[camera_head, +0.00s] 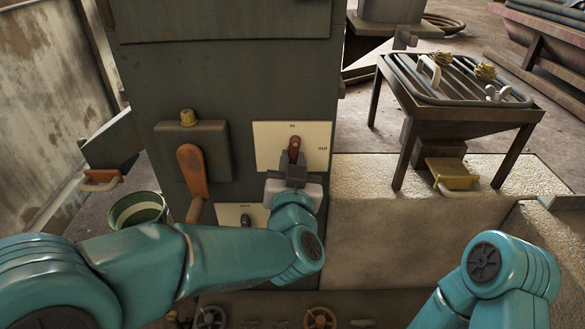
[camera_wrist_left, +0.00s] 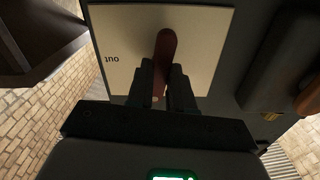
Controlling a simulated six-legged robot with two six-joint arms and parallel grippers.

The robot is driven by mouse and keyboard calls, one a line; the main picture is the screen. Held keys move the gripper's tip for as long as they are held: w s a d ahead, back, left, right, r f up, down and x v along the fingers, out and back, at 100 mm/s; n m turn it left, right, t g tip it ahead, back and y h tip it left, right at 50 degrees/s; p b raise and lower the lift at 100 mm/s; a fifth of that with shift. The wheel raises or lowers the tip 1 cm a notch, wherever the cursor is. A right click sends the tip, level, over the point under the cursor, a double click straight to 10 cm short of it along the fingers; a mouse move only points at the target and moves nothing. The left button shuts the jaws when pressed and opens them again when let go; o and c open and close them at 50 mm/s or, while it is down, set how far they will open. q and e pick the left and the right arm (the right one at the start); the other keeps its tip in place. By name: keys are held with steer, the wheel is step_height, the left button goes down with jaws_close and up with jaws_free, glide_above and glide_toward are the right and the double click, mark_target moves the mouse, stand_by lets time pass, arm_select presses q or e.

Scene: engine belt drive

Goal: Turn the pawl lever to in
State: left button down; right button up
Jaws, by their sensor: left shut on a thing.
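The pawl lever (camera_head: 294,146) is a small dark red handle on a cream plate (camera_head: 266,150) fixed to the dark cabinet. The plate reads "in" at the top and "out" at the right. The lever points up, toward "in". My left gripper (camera_head: 291,172) is shut on the lever from below. In the left wrist view the lever (camera_wrist_left: 166,48) stands between the two dark fingers (camera_wrist_left: 162,82), and "out" shows on the plate's left.
An orange lever (camera_head: 191,165) hangs on a box left of the plate. Below is another cream plate (camera_head: 229,214) with a dark knob. A green-rimmed bucket (camera_head: 138,209) stands at left. A slatted metal table (camera_head: 455,80) stands at right, above a pale stone block (camera_head: 400,235).

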arm_select(q)
steer(key=shift+f+n+b, duration=0.1)
steer(key=shift+n+b, duration=0.3)
steer(key=shift+n, duration=0.4)
steer(key=c, duration=1)
jaws_free()
steer(key=shift+s, duration=0.1)
